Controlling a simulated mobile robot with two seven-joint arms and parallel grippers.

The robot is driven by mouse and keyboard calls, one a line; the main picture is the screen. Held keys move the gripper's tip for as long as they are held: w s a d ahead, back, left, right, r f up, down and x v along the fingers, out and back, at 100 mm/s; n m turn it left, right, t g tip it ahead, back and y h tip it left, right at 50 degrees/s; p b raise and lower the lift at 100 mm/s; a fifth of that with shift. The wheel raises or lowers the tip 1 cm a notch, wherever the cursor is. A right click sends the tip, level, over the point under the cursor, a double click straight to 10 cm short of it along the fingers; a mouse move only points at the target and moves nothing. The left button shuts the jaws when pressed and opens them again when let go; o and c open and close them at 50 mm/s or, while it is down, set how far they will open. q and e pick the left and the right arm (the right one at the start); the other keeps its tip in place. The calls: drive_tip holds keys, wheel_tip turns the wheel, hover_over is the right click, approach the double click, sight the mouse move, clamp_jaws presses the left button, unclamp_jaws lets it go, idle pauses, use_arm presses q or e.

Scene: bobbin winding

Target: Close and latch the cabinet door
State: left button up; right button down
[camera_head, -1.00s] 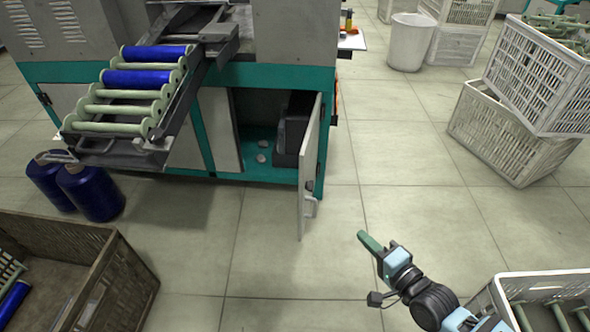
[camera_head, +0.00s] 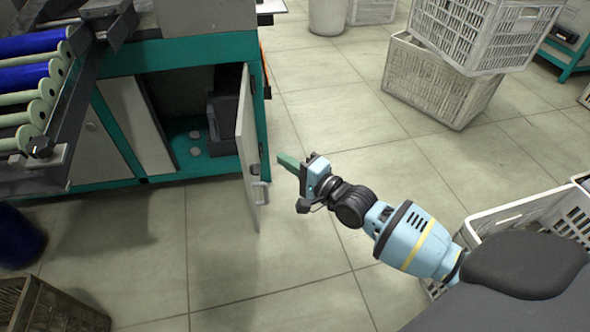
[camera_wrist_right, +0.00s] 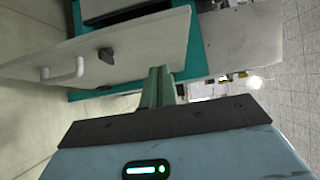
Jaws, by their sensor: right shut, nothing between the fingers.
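The cabinet door (camera_head: 247,140) is a pale panel standing open at the right end of the machine's teal base. Its white handle (camera_head: 262,188) is near the lower free edge, with a dark latch piece (camera_head: 254,167) above it. In the right wrist view the door (camera_wrist_right: 120,48) fills the upper left, with the white handle (camera_wrist_right: 63,70) and the dark latch (camera_wrist_right: 105,55). My right gripper (camera_head: 284,160) is shut and empty, just right of the door's outer face; I cannot tell whether it touches. Its green fingers (camera_wrist_right: 158,88) point toward the door. My left gripper is out of view.
The open cabinet shows a dark box (camera_head: 222,125) and small pale lumps inside. A roller rack with blue bobbins (camera_head: 25,75) juts out at left. White crates (camera_head: 440,80) stand at back right, another crate (camera_head: 515,215) at lower right. Floor before the door is clear.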

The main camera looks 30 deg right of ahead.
sight(245, 146)
drive_tip(key=w+a, duration=0.1)
drive_tip(key=w, duration=0.1)
drive_tip(key=w+a+b, duration=0.1)
drive_tip(key=w+a, duration=0.1)
drive_tip(key=w+a+b, duration=0.1)
drive_tip(key=w, duration=0.1)
drive_tip(key=shift+a+f, duration=0.1)
drive_tip(key=shift+a, duration=0.05)
drive_tip(key=shift+w+a, duration=0.15)
drive_tip(key=shift+a, duration=0.2)
drive_tip(key=shift+a, duration=0.1)
